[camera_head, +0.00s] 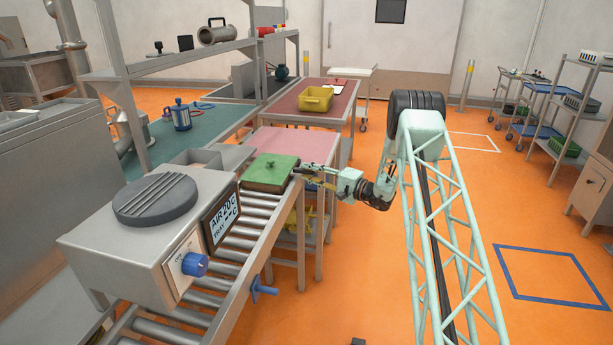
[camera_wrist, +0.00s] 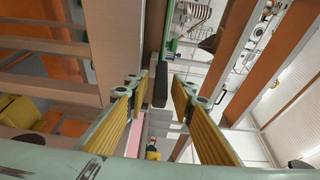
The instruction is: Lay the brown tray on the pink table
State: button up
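A shallow box (camera_head: 268,172) with a green top and a narrow brownish edge sits at the far end of the roller conveyor. It may be the brown tray; I cannot tell for sure. The pink table (camera_head: 300,146) stands just beyond it, and its top looks bare. A pink strip (camera_wrist: 135,137) shows low in the wrist view. My gripper (camera_head: 308,174) is at the right side of the green-topped box. In the wrist view my gripper (camera_wrist: 160,88) has its yellow fingers apart, with a dark bar (camera_wrist: 160,84) between or beyond them. Contact cannot be told.
A grey machine (camera_head: 150,225) with a blue knob stands over the roller conveyor (camera_head: 245,240). A yellow bin (camera_head: 316,99) is on the dark red table (camera_head: 290,107) behind. A green-topped bench (camera_head: 215,122) with a blue device lies left. Orange floor is open at right.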

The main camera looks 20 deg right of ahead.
jog(key=shift+w+a, duration=0.3)
jog(key=shift+w, duration=0.15)
jog(key=shift+c, duration=0.3)
jog(key=shift+c, duration=1.1)
jog(key=c, duration=0.3)
grip_shut()
jog(key=shift+r, duration=0.15)
jog(key=shift+r+b, duration=0.35)
jog(key=shift+r, duration=1.65)
dwell(0.3)
